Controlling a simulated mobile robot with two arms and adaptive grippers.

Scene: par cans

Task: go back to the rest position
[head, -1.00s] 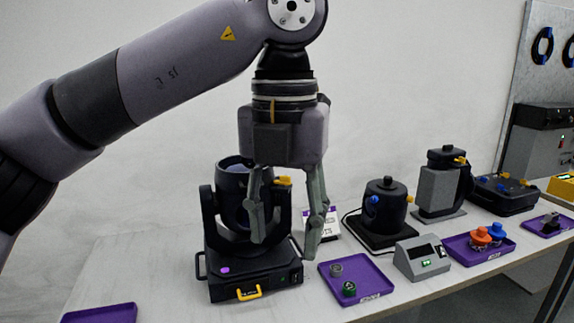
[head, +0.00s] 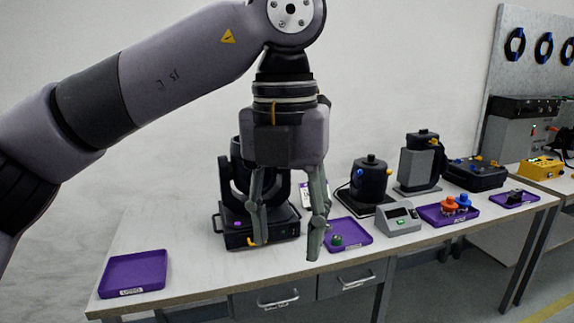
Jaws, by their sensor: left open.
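My left gripper (head: 287,237) hangs fingers down in front of the bench, open and empty, with clear space between its two fingers. In the picture it covers part of a black moving-head stage light (head: 240,170) standing on the bench (head: 190,230). The light's base (head: 265,235) has a purple button and a yellow latch, partly behind a finger. My right gripper is not in view.
An empty purple tray (head: 135,273) lies at the bench's left end. Right of the gripper are a purple tray (head: 356,232) with a green-ringed part, a grey meter (head: 398,218), a black round device (head: 368,183) and a purple tray (head: 435,217) with orange and blue knobs. Drawers (head: 278,298) sit below.

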